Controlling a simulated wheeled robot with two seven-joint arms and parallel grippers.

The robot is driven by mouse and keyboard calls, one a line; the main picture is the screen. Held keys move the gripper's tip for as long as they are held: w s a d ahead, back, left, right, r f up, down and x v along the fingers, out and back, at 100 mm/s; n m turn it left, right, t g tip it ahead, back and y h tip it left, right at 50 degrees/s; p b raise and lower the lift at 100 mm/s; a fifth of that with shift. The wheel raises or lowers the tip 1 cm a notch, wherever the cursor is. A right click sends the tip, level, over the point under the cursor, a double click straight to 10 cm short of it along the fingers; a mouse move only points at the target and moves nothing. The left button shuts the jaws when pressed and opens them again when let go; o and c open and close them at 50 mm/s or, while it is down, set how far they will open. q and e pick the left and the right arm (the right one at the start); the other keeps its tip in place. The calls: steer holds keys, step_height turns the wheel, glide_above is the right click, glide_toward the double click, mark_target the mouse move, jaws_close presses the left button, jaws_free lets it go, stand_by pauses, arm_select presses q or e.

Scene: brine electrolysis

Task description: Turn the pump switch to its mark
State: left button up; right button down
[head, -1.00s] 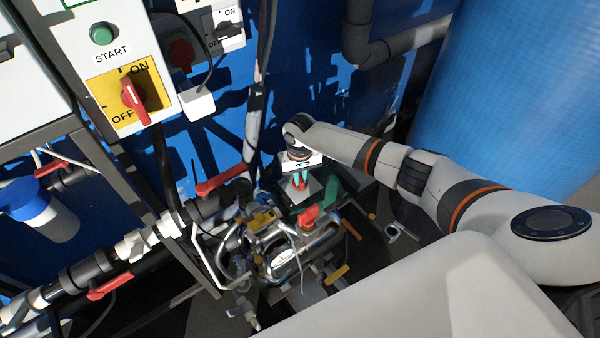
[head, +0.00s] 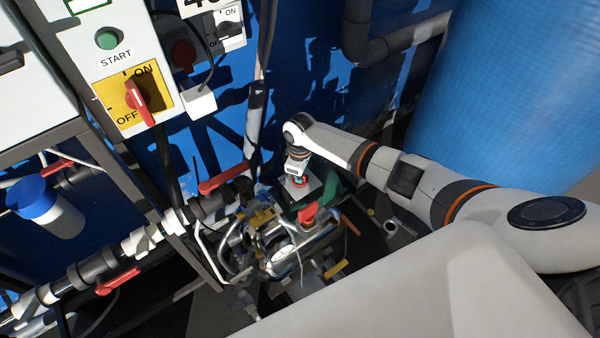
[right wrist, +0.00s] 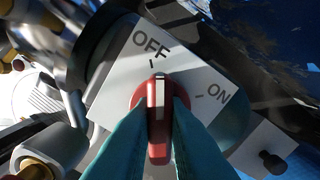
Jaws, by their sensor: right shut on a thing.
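The pump switch is a red knob (right wrist: 159,150) on a white plate (right wrist: 118,92) with OFF and ON marks, seen close up in the right wrist view. The upper end of its handle points at the OFF tick; the ON tick is to its right. My right gripper (right wrist: 159,118) has its teal fingers on both sides of the handle and is shut on it. In the head view the right gripper (head: 298,181) is over the switch box (head: 301,192), from above. The knob is mostly covered there. My left gripper is out of view.
A pump and piping with a red handle (head: 308,213) stand just below the switch. A red lever valve (head: 224,178) is to its left. A wall panel with a yellow plate (head: 113,98) and another red switch is at upper left. A blue tank (head: 490,90) fills the upper right.

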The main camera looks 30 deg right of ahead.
steer(key=shift+n, duration=1.1)
steer(key=c, duration=1.4)
jaws_free()
steer(key=shift+c, duration=0.2)
steer(key=shift+r, duration=0.1)
step_height(320, 180, up, 12)
